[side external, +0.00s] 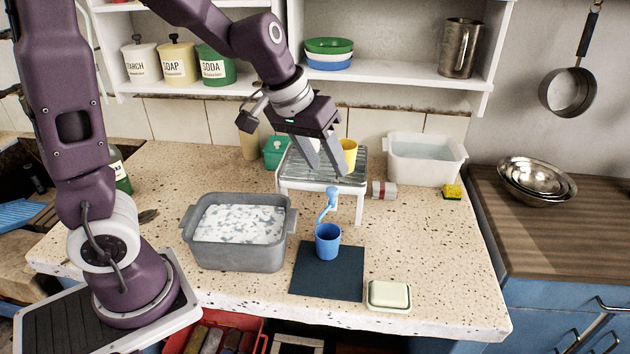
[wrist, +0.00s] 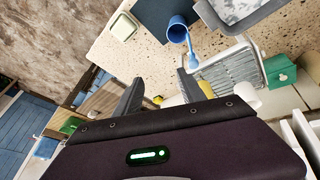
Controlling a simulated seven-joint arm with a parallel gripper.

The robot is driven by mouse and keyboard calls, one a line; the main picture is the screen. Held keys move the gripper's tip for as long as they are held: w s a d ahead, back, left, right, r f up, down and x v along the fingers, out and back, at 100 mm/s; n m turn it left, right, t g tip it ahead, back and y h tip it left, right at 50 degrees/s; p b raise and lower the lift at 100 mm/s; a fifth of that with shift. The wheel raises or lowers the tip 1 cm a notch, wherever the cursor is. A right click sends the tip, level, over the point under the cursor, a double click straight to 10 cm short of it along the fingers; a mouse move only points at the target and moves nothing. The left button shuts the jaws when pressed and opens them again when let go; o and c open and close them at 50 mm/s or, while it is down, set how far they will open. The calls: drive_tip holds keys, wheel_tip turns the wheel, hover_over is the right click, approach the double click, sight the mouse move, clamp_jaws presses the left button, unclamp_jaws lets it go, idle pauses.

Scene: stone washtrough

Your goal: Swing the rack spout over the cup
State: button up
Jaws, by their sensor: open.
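The rack (side external: 288,184) is a white stand with a grey slatted top; it also shows in the wrist view (wrist: 232,72). Its light blue spout (side external: 330,201) hangs at the front, angling down toward the blue cup (side external: 328,243). The spout's lower end appears at the cup's rim in both views; I cannot tell whether it is fully over the opening. In the wrist view the spout (wrist: 190,50) meets the upright cup (wrist: 178,31). My gripper (side external: 329,171) is open and empty above the rack, apart from the spout. Its fingers show in the wrist view (wrist: 161,78).
The cup stands on a dark mat (side external: 315,282). A grey tub of suds (side external: 240,260) stands left, a soap dish (side external: 389,295) front right. A yellow cup (side external: 349,154) is beside the fingers; a white basin (side external: 425,165) stands behind right.

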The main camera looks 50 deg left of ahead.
sight(332, 189)
drive_tip(key=w+a+f+y, duration=0.1)
drive_tip(key=w+a+f, duration=0.1)
drive_tip(key=f, duration=0.3)
drive_tip(key=w+a+f+n, duration=0.1)
drive_tip(key=w+a+f, duration=0.2)
drive_tip(key=f, duration=0.1)
drive_tip(key=w+a+f+y, duration=0.1)
drive_tip(key=w+a+f, duration=0.2)
drive_tip(key=f, duration=0.2)
drive_tip(key=shift+w+f+g+y, duration=0.25)
drive_tip(key=shift+f+g+y, duration=0.05)
drive_tip(key=shift+g, duration=0.1)
drive_tip(key=shift+n, duration=0.3)
clamp_jaws()
